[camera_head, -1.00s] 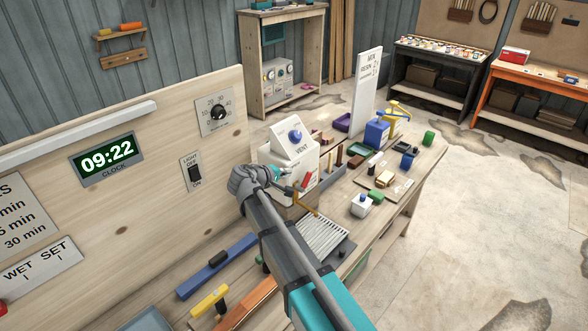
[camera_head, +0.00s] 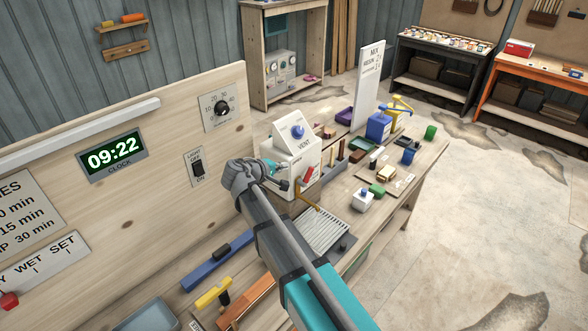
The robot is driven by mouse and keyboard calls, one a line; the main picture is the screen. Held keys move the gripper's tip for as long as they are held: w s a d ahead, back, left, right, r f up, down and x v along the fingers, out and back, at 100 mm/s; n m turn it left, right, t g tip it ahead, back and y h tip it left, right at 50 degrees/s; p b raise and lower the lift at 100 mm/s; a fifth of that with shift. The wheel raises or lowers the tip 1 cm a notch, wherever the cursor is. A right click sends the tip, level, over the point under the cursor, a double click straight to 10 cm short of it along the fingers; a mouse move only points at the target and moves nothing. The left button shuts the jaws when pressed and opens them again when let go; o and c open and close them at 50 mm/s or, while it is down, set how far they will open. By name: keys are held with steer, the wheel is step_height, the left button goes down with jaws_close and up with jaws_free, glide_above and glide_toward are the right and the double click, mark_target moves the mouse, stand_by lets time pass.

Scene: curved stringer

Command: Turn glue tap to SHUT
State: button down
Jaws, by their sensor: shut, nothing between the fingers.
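A white box (camera_head: 303,160) with a blue knob (camera_head: 298,131) marked VENT stands on the bench, just beyond my arm. A red lever (camera_head: 308,173) shows on its front lower side, with a thin brass-coloured spout (camera_head: 308,196) below. This looks like the glue tap; its SHUT marking is too small to read. My gripper (camera_head: 281,184) is shut and empty, close to the box and left of the red lever. A gap shows between fingertips and lever.
A ribbed tray (camera_head: 322,232) lies below the spout. A white jar (camera_head: 362,200), a green block (camera_head: 377,190) and a blue container (camera_head: 379,127) stand on the right. A wooden panel with a clock (camera_head: 112,156) and light switch (camera_head: 199,171) rises on the left.

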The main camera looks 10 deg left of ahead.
steer(key=n+g+p, duration=0.1)
steer(key=n, duration=0.5)
steer(key=n+g+y+p, duration=0.1)
steer(key=n+p, duration=0.1)
steer(key=n, duration=0.3)
steer(key=n+p, duration=0.1)
steer(key=n, duration=0.5)
steer(key=shift+w+r+n+g+y, duration=0.1)
steer(key=shift+n+g+y, duration=0.2)
steer(key=shift+g, duration=0.1)
steer(key=b, duration=0.8)
glide_toward(308, 172)
steer(key=x, duration=0.6)
steer(key=shift+x, duration=0.9)
